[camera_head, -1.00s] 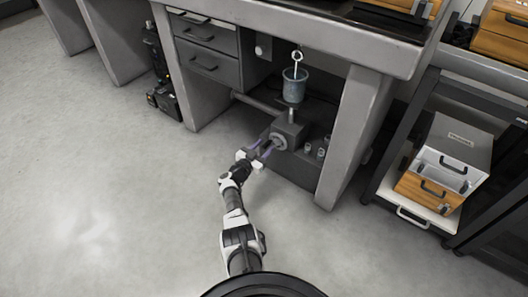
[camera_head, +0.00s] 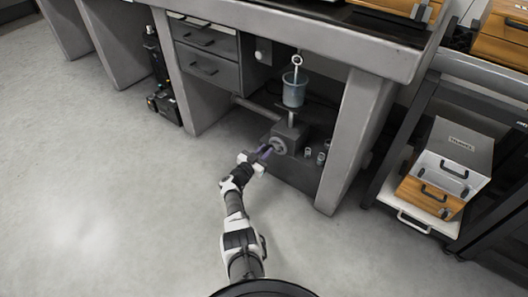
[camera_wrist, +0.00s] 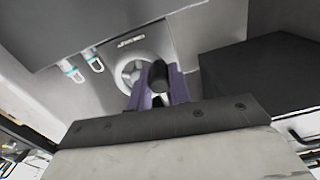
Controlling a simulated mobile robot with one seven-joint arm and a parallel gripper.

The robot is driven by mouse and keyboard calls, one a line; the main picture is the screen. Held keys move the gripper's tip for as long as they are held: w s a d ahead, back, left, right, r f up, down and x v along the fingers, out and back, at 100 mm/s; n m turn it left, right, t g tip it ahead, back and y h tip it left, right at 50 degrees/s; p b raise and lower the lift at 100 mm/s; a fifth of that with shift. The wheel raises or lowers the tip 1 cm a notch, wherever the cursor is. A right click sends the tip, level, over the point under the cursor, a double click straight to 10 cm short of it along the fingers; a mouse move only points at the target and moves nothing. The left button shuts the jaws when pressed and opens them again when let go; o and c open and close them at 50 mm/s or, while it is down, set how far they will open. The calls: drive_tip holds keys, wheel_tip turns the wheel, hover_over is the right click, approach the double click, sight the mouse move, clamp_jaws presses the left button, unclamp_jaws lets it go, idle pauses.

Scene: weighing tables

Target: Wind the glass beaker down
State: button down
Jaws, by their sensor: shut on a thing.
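The glass beaker (camera_head: 294,90) stands upright on a small platform on a post, under the table. A hook with a ring hangs down into or just above it; I cannot tell which. Below the post is a grey jack box (camera_head: 290,132) with a round handwheel (camera_head: 278,146) on its front, which also shows in the wrist view (camera_wrist: 127,72). My gripper (camera_head: 264,152) is at the handwheel. In the wrist view its purple fingers (camera_wrist: 160,92) are shut on the wheel's dark crank knob (camera_wrist: 158,76), which hides part of the wheel.
The table leg (camera_head: 346,140) stands right of the jack and a drawer unit (camera_head: 208,55) is to the left. Small metal weights (camera_head: 320,157) sit right of the jack. A rack with cases (camera_head: 445,165) is further right. The floor at left is clear.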

drive_tip(key=shift+f, duration=0.1)
drive_tip(key=shift+s+d+f+n, duration=0.1)
drive_tip(key=shift+f+n, duration=0.2)
drive_tip(key=shift+n, duration=0.8)
drive_tip(key=n, duration=0.3)
drive_tip(key=shift+s+d+f+n, duration=0.15)
drive_tip(key=shift+d+f+n, duration=0.15)
drive_tip(key=shift+f, duration=0.05)
drive_tip(key=n, duration=0.2)
drive_tip(key=shift+s+d+f+n, duration=0.25)
drive_tip(key=shift+d+n, duration=0.05)
drive_tip(key=shift+s+d+r+n+p, duration=0.2)
drive_tip(key=shift+s+d+n+p, duration=0.45)
drive_tip(key=shift+n, duration=2.2)
drive_tip(key=shift+s+d+r+n+p, duration=0.25)
drive_tip(key=shift+d+n+p, duration=0.6)
drive_tip(key=shift+n, duration=1.95)
drive_tip(key=shift+s+d+r+n+p, duration=0.15)
drive_tip(key=shift+s+d+n+p, duration=0.3)
drive_tip(key=shift+n+p, duration=1.55)
drive_tip(key=shift+n+b, duration=0.85)
drive_tip(key=shift+n, duration=0.2)
